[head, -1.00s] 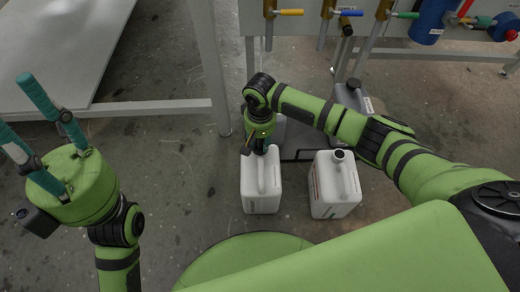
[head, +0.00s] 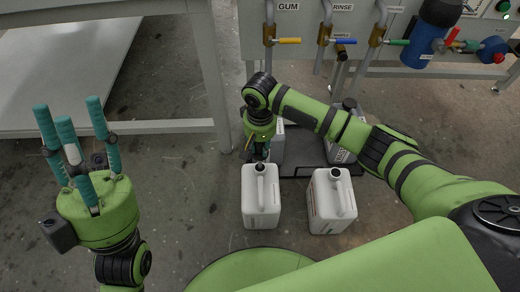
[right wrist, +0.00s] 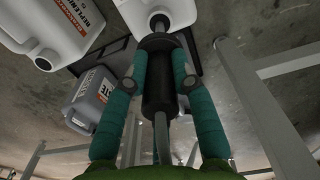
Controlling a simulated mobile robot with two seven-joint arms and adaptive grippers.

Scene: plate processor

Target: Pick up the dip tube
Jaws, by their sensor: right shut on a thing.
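The dip tube has a black cylindrical body (right wrist: 158,82) and a grey tube (right wrist: 161,135). My right gripper (right wrist: 159,62) is shut around the black body with its teal fingers. In the head view, my right gripper (head: 260,150) is just above the mouth of the left white jug (head: 262,205), and little of the dip tube shows there. In the wrist view, the black body points at the mouth of a white jug (right wrist: 185,12); I cannot tell how much of the tube is inside. My left gripper (head: 75,115) is open and empty, far to the left.
A second white jug (head: 331,205) stands to the right. A bench with valves and pipes (head: 300,42) is at the back, and a white table (head: 60,70) at upper left.

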